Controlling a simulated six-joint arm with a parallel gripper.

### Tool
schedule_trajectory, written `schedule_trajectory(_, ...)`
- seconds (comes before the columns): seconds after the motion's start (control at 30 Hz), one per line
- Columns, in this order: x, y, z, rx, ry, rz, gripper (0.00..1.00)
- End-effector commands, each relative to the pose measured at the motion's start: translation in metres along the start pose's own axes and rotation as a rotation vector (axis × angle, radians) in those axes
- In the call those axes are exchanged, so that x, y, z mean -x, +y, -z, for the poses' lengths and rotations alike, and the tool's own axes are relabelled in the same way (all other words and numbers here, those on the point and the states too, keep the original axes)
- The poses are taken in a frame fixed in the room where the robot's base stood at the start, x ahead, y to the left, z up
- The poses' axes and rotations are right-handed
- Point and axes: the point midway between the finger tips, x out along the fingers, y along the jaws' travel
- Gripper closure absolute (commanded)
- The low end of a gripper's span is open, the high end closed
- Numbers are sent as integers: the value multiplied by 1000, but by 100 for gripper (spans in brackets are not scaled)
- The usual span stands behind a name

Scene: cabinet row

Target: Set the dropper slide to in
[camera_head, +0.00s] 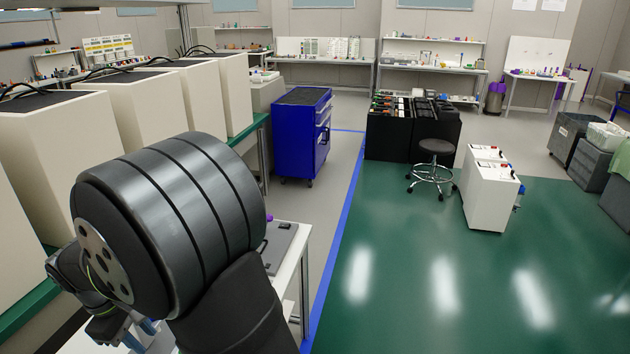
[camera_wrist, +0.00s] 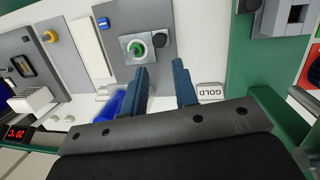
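My gripper (camera_wrist: 163,80) is open, with its two blue-grey fingers apart and nothing visible between them. In the head view, its bluish fingers (camera_head: 140,335) show low at the left, partly cut off by the frame edge and my arm. In the wrist view, a green knob (camera_wrist: 137,47) sits on a light metal plate just beyond the left fingertip.
In the wrist view, a blue button (camera_wrist: 103,22), yellow knob (camera_wrist: 50,36), white finned block (camera_wrist: 33,101) and blue part (camera_wrist: 112,105) lie left. A lettered label (camera_wrist: 210,91) is right of the fingers, near a green frame (camera_wrist: 270,105). A red display (camera_wrist: 18,134) is at lower left.

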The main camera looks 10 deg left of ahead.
Motion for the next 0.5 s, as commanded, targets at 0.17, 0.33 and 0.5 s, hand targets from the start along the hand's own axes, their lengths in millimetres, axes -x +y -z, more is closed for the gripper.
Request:
schedule_trajectory(0.17, 0, 0, 0, 0, -1, 1, 100)
schedule_trajectory(0.33, -26, -1, -15, -76, -41, 98, 100)
schedule_trajectory(0.5, -86, -16, -57, -328, -144, 409, 100)
